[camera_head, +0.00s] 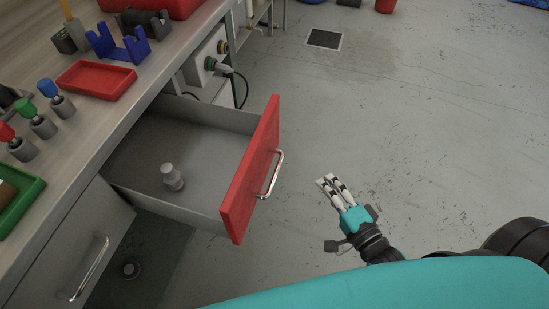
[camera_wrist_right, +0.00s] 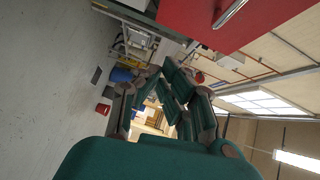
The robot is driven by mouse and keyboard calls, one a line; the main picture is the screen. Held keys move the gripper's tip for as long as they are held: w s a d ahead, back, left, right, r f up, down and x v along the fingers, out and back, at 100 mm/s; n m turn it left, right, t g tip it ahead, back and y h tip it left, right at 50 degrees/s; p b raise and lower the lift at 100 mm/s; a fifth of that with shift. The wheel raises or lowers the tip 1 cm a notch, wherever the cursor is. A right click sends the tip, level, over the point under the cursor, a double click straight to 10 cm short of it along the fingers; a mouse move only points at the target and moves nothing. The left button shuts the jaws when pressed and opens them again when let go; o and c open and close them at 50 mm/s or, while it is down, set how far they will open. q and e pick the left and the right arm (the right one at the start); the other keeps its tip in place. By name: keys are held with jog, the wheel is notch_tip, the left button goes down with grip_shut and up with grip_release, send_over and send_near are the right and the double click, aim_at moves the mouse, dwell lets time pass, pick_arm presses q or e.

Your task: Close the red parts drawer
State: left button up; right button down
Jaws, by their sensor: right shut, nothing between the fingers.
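The red parts drawer (camera_head: 252,168) is pulled out from under the workbench in the head view, with a red front and a silver bar handle (camera_head: 273,175). A small grey-white fitting (camera_head: 172,177) stands inside on the drawer floor. My right gripper (camera_head: 328,181) is shut and empty, to the right of the drawer front and apart from the handle. In the right wrist view the red drawer front (camera_wrist_right: 225,20) shows at the top, with part of its handle, beyond the gripper fingers (camera_wrist_right: 172,85). My left gripper is not in view.
The workbench (camera_head: 150,75) holds a red tray (camera_head: 96,80), a blue holder (camera_head: 118,44), several colour-topped fittings and a green tray (camera_head: 18,200). A grey drawer (camera_head: 70,250) below is shut. A cable hangs near a socket box. The floor right of the drawer is clear.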

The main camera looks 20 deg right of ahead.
notch_tip(320, 180, up, 3)
jog(key=w+a, duration=0.1)
send_near(278, 130)
jog(key=w+d, duration=0.2)
jog(key=d, duration=0.1)
jog(key=shift+m+t, duration=0.4)
jog(key=w+a, duration=0.1)
jog(key=w+a+f+b, duration=0.1)
jog(key=a, duration=0.1)
jog(key=shift+w+a, duration=0.25)
jog(key=shift+w, duration=0.05)
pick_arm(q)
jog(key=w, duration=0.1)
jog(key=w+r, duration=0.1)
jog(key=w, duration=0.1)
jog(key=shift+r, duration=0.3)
pick_arm(e)
jog(key=shift+w+a, duration=0.15)
jog(key=shift+a, duration=0.05)
